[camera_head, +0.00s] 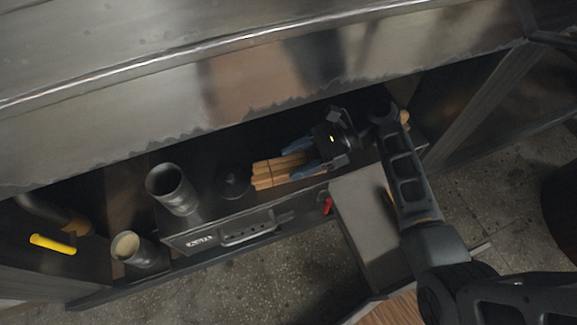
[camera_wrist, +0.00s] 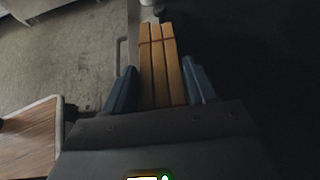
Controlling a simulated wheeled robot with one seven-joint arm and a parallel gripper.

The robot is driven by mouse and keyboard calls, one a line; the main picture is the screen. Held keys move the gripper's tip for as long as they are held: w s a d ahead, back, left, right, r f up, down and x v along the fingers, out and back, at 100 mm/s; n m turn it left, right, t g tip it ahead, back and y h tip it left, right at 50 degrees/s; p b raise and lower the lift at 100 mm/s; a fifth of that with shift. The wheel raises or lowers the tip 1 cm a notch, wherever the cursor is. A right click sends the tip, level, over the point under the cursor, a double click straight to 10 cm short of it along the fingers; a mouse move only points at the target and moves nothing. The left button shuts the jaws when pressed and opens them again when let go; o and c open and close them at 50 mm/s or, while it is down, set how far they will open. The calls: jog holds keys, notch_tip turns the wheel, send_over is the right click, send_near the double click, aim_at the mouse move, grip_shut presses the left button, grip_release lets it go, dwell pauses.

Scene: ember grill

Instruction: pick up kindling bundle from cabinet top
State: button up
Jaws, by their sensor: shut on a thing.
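The kindling bundle (camera_head: 275,173) is a small bunch of pale wooden sticks tied with a band. In the head view it is over the dark cabinet top (camera_head: 212,205), under the steel hood. My gripper (camera_head: 298,159) reaches it from the right, its blue fingers on either side of the sticks' near end. In the wrist view the bundle (camera_wrist: 158,62) points away between the two blue fingers of my gripper (camera_wrist: 160,88), which are shut on it. I cannot tell whether the bundle touches the cabinet top.
A dark metal cylinder (camera_head: 172,188) and a round black object (camera_head: 233,182) stand left of the bundle. A can (camera_head: 138,252) and a yellow-handled thing (camera_head: 53,244) are farther left. The steel hood (camera_head: 250,75) hangs close above. A grey panel (camera_head: 368,225) juts out in front.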

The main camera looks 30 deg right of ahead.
jog(key=shift+c, duration=1.1)
